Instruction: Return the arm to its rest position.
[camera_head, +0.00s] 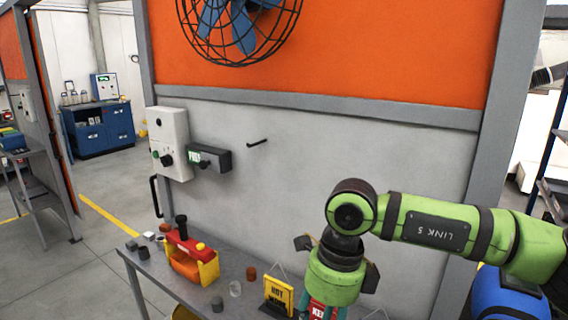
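My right arm (435,229), green with dark joints, comes in from the right and bends down at the wrist (335,275) over the right part of a grey bench (237,263). Its gripper end is hidden below the wrist and by the bottom edge of the picture, so I cannot tell whether the fingers are open or shut. A red tag (318,309) with partly hidden lettering shows just below the wrist, with teal parts beside it; I cannot tell whether it is held. My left gripper is not in view.
Behind are a grey wall panel (290,160), a control box (168,140) and a fan (240,25). Open floor (60,270) lies at left.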

